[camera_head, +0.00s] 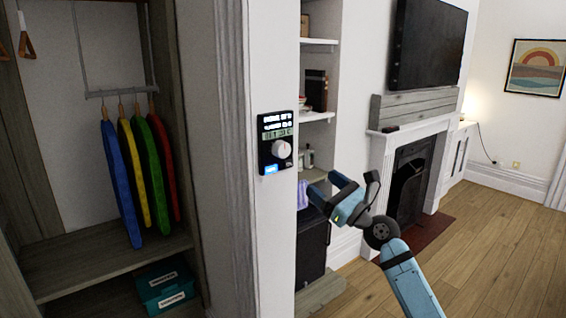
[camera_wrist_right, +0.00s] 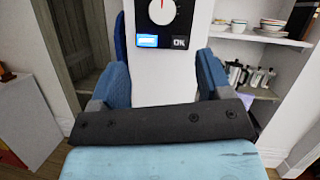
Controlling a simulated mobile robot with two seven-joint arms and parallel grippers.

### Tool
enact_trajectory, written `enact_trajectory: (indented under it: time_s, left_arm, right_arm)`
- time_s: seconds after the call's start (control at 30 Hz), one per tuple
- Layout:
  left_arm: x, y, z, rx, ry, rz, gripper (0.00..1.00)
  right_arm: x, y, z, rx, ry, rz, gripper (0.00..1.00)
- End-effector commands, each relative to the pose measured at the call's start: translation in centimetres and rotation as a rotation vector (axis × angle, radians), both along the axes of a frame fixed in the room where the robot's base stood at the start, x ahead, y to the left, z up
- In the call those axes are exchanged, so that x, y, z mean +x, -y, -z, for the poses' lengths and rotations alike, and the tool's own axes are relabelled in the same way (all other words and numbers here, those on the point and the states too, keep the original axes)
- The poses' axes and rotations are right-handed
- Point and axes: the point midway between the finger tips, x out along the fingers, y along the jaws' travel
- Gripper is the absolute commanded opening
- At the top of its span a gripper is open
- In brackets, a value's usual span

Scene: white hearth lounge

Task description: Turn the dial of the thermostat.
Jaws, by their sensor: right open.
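The thermostat (camera_head: 267,162) is a dark upright panel on the end of the white wall, with a small lit display and a blue button. Its round white dial (camera_head: 281,149) sits at the right of its face. In the right wrist view the dial (camera_wrist_right: 162,11) shows at the top with a red mark, above the blue button and an OK button. My right gripper (camera_head: 322,187) is open and empty, to the right of and below the thermostat, apart from it. Its two blue fingers (camera_wrist_right: 160,85) stand wide apart in the wrist view. My left gripper is not in view.
An open wardrobe with coloured garments (camera_head: 138,172) and a teal box (camera_head: 166,286) is at the left. Shelves (camera_head: 318,115) are recessed behind the wall. A fireplace (camera_head: 408,180) and a television (camera_head: 427,43) are farther right. The wooden floor (camera_head: 490,240) at right is clear.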

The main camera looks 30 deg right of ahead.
Motion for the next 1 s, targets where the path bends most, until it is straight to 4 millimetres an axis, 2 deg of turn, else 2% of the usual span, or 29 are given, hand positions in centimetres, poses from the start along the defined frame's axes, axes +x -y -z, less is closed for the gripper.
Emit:
enact_trajectory:
  time_s: [0.17,0.5,0.7,0.83,1.0]
  left_arm:
    - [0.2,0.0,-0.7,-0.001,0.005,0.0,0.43]
    - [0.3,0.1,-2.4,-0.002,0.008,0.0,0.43]
    - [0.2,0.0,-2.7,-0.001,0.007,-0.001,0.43]
    - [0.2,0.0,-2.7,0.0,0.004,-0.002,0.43]
    - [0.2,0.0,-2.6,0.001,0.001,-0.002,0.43]
  right_arm:
    - [1.3,-0.1,-1.1,0.025,0.004,-0.009,0.72]
    - [7.6,-1.6,-3.8,0.02,0.004,-0.008,0.72]
    - [10.7,-2.3,-4.9,0.019,0.002,-0.009,0.72]
    - [11.9,-2.5,-5.2,0.019,0.001,-0.008,0.72]
    - [12.4,-2.7,-5.4,0.018,0.002,-0.007,0.72]
